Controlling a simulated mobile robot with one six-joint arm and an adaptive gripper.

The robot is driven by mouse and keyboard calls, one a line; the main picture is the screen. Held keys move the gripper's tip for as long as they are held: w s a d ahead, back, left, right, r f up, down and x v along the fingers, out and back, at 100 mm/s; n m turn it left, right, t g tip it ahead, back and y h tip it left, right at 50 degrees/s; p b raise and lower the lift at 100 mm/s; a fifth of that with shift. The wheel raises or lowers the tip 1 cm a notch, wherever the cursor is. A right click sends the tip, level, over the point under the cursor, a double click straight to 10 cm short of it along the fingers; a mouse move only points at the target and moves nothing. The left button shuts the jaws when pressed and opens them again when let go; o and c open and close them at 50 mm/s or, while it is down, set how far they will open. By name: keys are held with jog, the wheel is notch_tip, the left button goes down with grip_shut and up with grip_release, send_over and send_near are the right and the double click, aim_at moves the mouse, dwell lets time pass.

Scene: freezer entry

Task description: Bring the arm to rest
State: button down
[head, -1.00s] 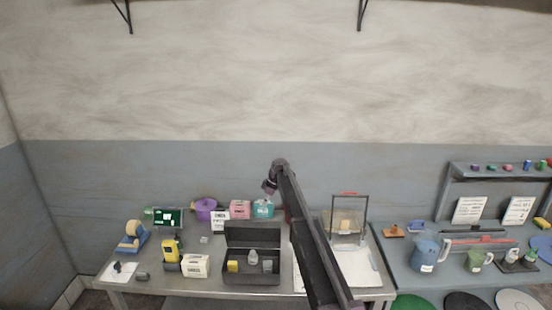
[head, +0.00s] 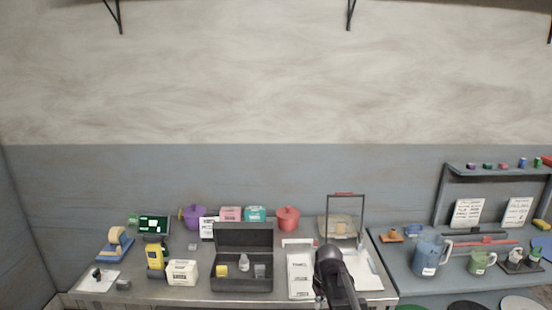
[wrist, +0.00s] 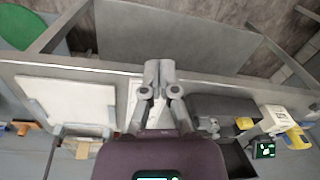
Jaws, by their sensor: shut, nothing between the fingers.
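My gripper (wrist: 159,75) shows in the wrist view with its two fingers together, shut and empty. It hangs above the front edge of the steel table (wrist: 85,68), pointing down past it. In the head view my arm stands over the right part of the table (head: 205,299), in front of a white board; the gripper itself is hidden there behind the arm.
An open dark box (head: 243,284) with small items stands left of my arm. A wire-framed stand (head: 343,197), a red pot (head: 287,218) and a white printed card (head: 300,276) are close by. A second table with a blue jug (head: 427,258) is at right.

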jog(key=s+d+f+m+b, duration=0.1)
jog(key=s+d, duration=0.1)
jog(key=s, duration=0.3)
jog(key=s+d+f+m+b, duration=0.1)
jog(key=s+f+m, duration=0.1)
jog(key=s, duration=0.4)
jog(key=shift+d+f+h, duration=0.2)
jog(key=shift+d+h, duration=0.2)
